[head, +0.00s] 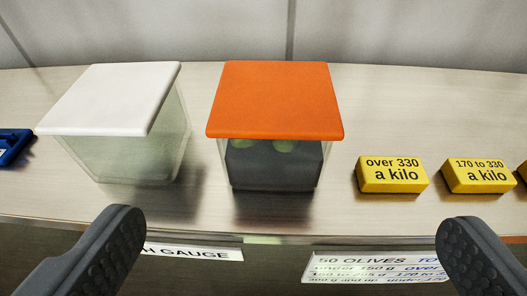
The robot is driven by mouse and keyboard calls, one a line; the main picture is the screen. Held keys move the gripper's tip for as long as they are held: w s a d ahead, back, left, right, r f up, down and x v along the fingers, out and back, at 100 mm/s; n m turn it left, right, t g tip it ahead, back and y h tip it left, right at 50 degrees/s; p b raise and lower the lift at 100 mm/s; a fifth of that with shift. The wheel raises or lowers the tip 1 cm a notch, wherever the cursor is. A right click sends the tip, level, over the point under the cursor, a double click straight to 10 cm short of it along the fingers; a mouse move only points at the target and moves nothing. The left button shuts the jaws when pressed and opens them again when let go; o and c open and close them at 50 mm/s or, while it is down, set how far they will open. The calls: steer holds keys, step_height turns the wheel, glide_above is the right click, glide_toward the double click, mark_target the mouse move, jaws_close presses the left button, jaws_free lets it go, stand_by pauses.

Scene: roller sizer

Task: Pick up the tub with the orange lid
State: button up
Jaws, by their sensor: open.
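The tub with the orange lid (275,100) stands upright on the shelf near the middle of the head view. Its clear body shows dark grey contents or backing and a couple of green round things under the lid. My gripper (290,240) is open and empty, one dark finger at the lower left and one at the lower right. The fingers are nearer to the camera than the tub, and neither appears to touch it.
A white-lidded clear tub (118,98) stands close to the left. Yellow blocks (392,175) reading "over 330 a kilo" and "170 to 330 a kilo" (478,176) sit to the right. A blue object (12,146) lies far left. Printed labels (375,268) show below the shelf's front edge.

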mark_target(280, 149)
steer(key=x, duration=0.6)
steer(key=f+p+x, duration=0.1)
steer(key=x, duration=0.1)
steer(key=shift+w+a+f, duration=0.1)
steer(key=shift+w+a, duration=0.1)
steer(key=shift+a+p+x, duration=0.1)
steer(key=shift+p+x, duration=0.15)
steer(key=shift+x, duration=1.15)
steer(key=shift+a+p+x, duration=0.15)
steer(key=shift+p+x, duration=0.1)
steer(key=shift+x, duration=1.2)
steer(key=c, duration=1.2)
steer(key=shift+c, duration=0.2)
